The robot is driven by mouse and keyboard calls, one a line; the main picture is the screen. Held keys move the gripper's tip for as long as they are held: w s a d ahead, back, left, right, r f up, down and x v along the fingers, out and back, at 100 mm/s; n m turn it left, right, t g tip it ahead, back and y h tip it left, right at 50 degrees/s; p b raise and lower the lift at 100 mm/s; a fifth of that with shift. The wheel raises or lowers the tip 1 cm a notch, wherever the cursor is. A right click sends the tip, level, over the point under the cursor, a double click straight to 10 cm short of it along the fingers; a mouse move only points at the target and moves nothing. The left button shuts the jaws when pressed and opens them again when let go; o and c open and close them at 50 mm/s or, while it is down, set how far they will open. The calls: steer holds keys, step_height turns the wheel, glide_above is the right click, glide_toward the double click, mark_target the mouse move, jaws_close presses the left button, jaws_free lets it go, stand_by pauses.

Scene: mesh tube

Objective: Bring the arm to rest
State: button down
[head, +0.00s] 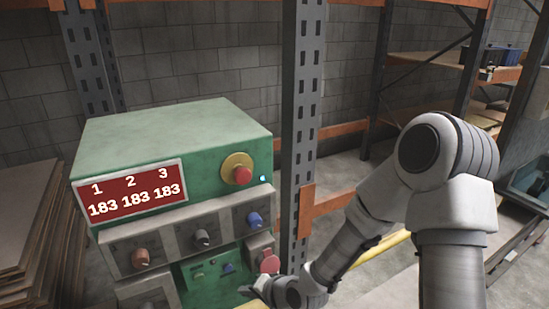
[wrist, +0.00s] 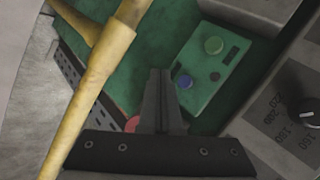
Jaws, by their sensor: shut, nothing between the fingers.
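My arm reaches in from the right of the head view and bends down toward the lower front of a green control cabinet (head: 175,135). My gripper (head: 250,291) is at the bottom of the head view, in front of the cabinet's lower panel. In the wrist view my gripper (wrist: 160,74) has its dark fingers together with nothing between them. Beyond the fingers is a green panel (wrist: 209,68) with a green and a blue button. I cannot tell whether the fingertips touch anything. Part of a red round part (wrist: 131,124) shows behind the fingers.
A yellow pipe (wrist: 97,75) passes close beside my gripper. A rack post (head: 302,120) stands behind; stacked boards (head: 28,235) are at left.

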steer(key=s+d+r+n+h, duration=0.25)
steer(key=d+r+h, duration=0.45)
steer(key=d+r, duration=1)
steer(key=s+d+r+n, duration=0.1)
steer(key=s+d+r, duration=0.2)
steer(key=s+r, duration=0.2)
steer(key=s+d+r+n, duration=0.1)
steer(key=s+d+r, duration=0.3)
steer(key=s, duration=0.6)
steer(key=shift+r+h, duration=0.3)
steer(key=shift+r, duration=0.5)
steer(key=shift+w+a, duration=0.1)
steer(key=shift+a, duration=0.05)
